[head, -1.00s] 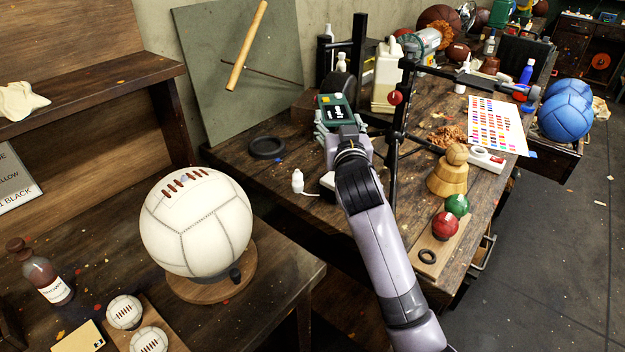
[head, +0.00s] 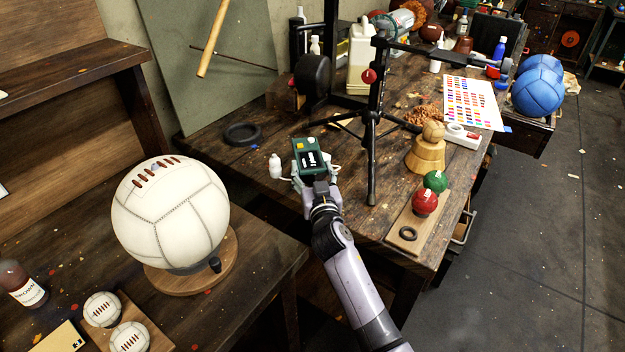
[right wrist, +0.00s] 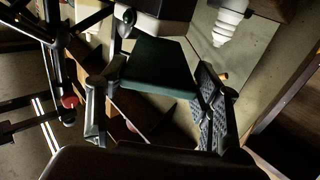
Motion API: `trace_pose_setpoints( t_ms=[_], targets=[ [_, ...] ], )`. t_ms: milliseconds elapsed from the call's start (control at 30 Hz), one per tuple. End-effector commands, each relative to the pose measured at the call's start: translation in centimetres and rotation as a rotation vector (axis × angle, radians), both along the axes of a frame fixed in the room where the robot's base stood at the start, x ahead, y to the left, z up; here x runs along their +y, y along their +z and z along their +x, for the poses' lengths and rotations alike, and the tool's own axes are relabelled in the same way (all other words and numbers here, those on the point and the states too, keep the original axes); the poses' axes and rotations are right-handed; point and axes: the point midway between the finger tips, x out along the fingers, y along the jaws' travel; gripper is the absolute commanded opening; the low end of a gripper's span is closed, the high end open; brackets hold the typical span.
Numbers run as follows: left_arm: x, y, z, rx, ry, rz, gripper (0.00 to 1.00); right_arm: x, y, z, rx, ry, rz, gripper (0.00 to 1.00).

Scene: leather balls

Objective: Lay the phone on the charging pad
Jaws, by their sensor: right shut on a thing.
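The phone is a dark green slab (head: 308,157) with a lit screen facing up in the head view. My right gripper (head: 309,174) is shut on it, holding it by its sides near the left front part of the workbench. In the right wrist view the phone (right wrist: 160,68) shows as a plain green face between the two fingers. The charging pad is mostly hidden behind the phone and gripper in the head view. A pale block with a dark top (right wrist: 160,22), probably the pad, shows just beyond the phone in the wrist view. I cannot tell whether they touch. My left gripper is not in view.
A black tripod stand (head: 371,150) is close on the right. The ball board (head: 408,232) lies farther right. A large white ball (head: 170,215) is on the nearer table.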

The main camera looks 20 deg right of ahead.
Motion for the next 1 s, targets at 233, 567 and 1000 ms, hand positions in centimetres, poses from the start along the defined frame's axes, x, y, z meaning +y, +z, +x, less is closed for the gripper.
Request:
trace_pose_setpoints(
  t_ms=[233,567,1000],
  targets=[
    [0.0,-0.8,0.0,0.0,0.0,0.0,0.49,0.0,-2.1,0.0,-0.003,0.001,0.001,0.25],
    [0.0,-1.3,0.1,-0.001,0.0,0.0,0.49,0.0,-2.6,0.0,-0.003,0.001,0.0,0.25],
    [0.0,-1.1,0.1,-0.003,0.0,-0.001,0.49,0.0,-2.4,0.0,0.0,0.0,0.0,0.8]
  ],
)
